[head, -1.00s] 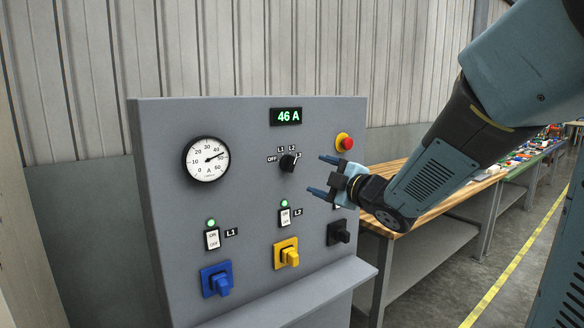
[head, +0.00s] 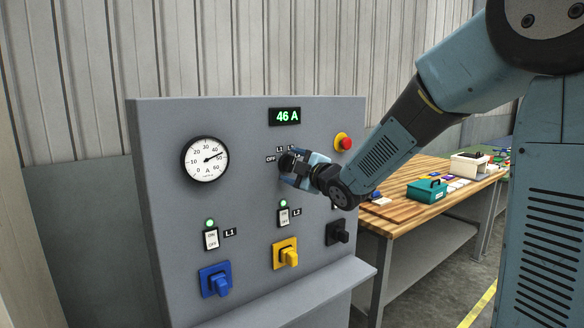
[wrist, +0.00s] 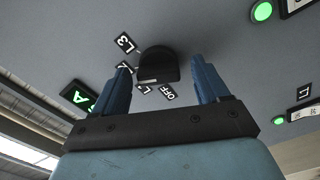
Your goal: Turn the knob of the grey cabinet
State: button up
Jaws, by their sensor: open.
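The grey cabinet (head: 170,130) stands upright in the head view. Its black rotary knob (wrist: 158,62) shows in the wrist view, ringed by small labels including OFF and L3, with a light mark at its lower edge. In the head view my gripper mostly hides the knob (head: 285,162). My gripper (head: 291,168) is at the panel, open, with one blue finger on either side of the knob in the wrist view (wrist: 160,75). I cannot tell whether either finger touches it.
Near the knob are a red button (head: 344,142), a round gauge (head: 206,159) and a green display (head: 285,116) reading 46 A. A wooden workbench (head: 400,205) stands at the right.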

jog(key=c, duration=1)
jog(key=shift+a, duration=0.2)
jog(key=shift+c, duration=0.3)
jog(key=shift+d+f, duration=0.1)
jog(key=m, duration=0.3)
jog(key=shift+f+m, duration=0.15)
jog(key=shift+m, duration=0.25)
jog(key=m, duration=0.5)
